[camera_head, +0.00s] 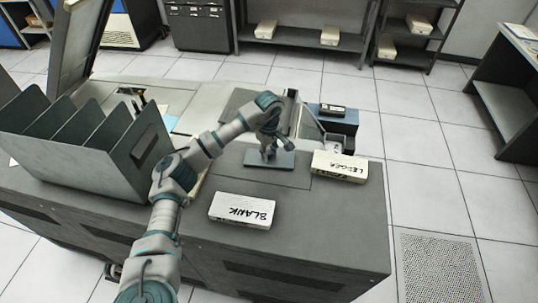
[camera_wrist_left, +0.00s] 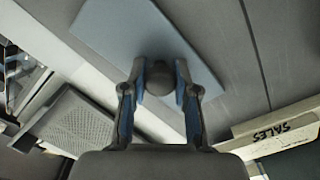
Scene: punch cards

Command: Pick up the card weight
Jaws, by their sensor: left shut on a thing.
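The card weight is a flat blue-grey plate (camera_head: 283,161) with a dark round knob, over the dark machine top. Its plate fills the upper middle of the left wrist view (camera_wrist_left: 125,30). My left gripper (camera_head: 268,151) comes down on it from above. In the left wrist view, its two fingers (camera_wrist_left: 160,88) are closed on either side of the knob (camera_wrist_left: 160,76). The gripper hides part of the weight in the head view. I cannot tell whether the plate touches the surface. My right gripper is not in view.
A box marked SALES (camera_wrist_left: 275,134) shows in the left wrist view. A grey divided rack (camera_head: 75,160) stands at left. Bare top lies front right.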

